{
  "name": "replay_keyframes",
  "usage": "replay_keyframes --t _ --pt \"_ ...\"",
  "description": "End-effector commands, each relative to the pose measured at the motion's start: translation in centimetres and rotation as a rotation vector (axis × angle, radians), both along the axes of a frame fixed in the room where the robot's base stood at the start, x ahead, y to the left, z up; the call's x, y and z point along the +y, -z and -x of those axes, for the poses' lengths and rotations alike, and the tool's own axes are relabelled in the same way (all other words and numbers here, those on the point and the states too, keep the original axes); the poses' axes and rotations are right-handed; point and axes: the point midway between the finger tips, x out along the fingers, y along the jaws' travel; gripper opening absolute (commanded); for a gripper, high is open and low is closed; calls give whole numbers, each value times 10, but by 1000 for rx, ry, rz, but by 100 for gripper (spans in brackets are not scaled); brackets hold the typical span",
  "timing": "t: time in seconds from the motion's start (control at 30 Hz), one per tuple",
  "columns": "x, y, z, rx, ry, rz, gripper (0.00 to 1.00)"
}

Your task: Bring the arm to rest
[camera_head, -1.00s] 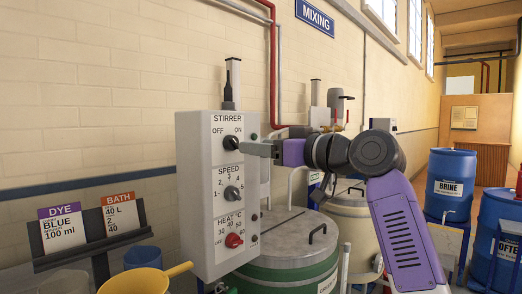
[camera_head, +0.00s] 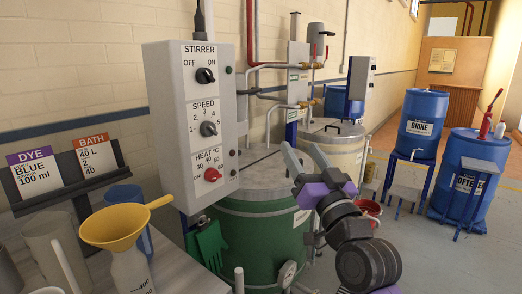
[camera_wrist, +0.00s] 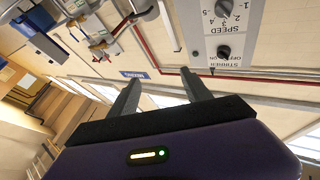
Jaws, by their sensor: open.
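My gripper (camera_head: 300,158) is in the middle of the head view, in front of the green vat (camera_head: 260,228) and right of the grey control box (camera_head: 192,120). Its two grey fingers are apart with nothing between them. In the wrist view the open fingers (camera_wrist: 160,92) point toward the wall, and part of the control box (camera_wrist: 225,30) shows upside down at the top. The stirrer knob (camera_head: 205,75) is black, the speed knob (camera_head: 208,128) is black and the heat knob (camera_head: 211,174) is red. The gripper is apart from all of them.
A yellow funnel (camera_head: 122,222) sits in a bottle on the left bench, near a blue jug (camera_head: 142,236). A second, cream vat (camera_head: 335,150) stands behind my gripper. Blue drums (camera_head: 421,122) stand at the right. Floor (camera_head: 405,240) is free at the lower right.

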Motion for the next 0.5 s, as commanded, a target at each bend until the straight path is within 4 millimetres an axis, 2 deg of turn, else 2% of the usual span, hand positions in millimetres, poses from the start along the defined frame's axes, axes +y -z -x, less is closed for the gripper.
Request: replay_keyframes --t 0.03,0.2,0.37,0.5 --pt "-8 25 12 12 24 -7 57" --pt "-32 86 57 27 104 -19 57" --pt "-52 137 107 50 171 -15 57" --pt "-67 174 155 73 221 1 57"
